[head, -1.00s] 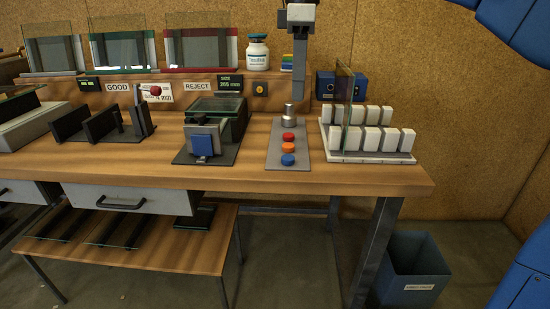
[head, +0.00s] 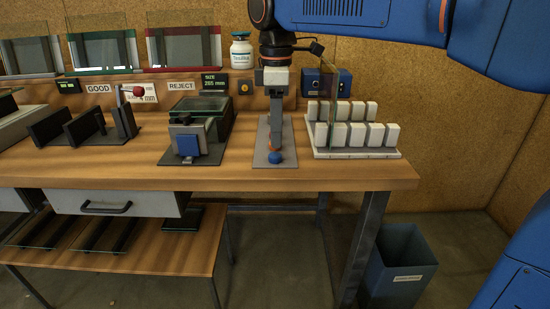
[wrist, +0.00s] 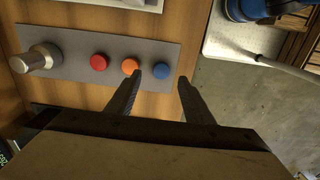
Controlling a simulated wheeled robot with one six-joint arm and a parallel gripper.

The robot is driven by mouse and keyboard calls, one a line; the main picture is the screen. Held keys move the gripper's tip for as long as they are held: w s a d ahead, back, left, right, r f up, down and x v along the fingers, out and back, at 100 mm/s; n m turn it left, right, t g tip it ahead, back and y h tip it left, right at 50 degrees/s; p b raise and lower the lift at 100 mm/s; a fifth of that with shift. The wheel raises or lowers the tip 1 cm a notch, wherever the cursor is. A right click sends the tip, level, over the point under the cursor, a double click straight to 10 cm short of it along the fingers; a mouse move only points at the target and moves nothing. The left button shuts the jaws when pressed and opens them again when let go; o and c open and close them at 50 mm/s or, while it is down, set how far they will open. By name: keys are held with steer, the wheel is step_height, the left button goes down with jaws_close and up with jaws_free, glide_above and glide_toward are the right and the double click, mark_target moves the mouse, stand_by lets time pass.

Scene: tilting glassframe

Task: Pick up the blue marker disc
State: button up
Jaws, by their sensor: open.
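The blue marker disc (head: 275,157) sits at the front end of a grey plate (head: 262,157) on the workbench. My gripper (head: 275,146) is open and empty, above the plate just behind the blue disc in the head view. The wrist view also shows my gripper's fingertips (wrist: 160,77). An orange disc (wrist: 131,66) lies beside the blue one, partly behind the left fingertip, and a red disc (wrist: 99,62) lies farther left.
A metal knob (wrist: 40,58) stands on the same plate. A rack of white blocks with a glass pane (head: 357,152) stands right of the plate. A device with a blue block (head: 188,145) stands to its left. A blue bin (head: 402,265) is on the floor.

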mark_target(276, 155)
steer(key=shift+s+f, duration=0.15)
steer(key=shift+f, duration=2.5)
steer(key=c, duration=1.1)
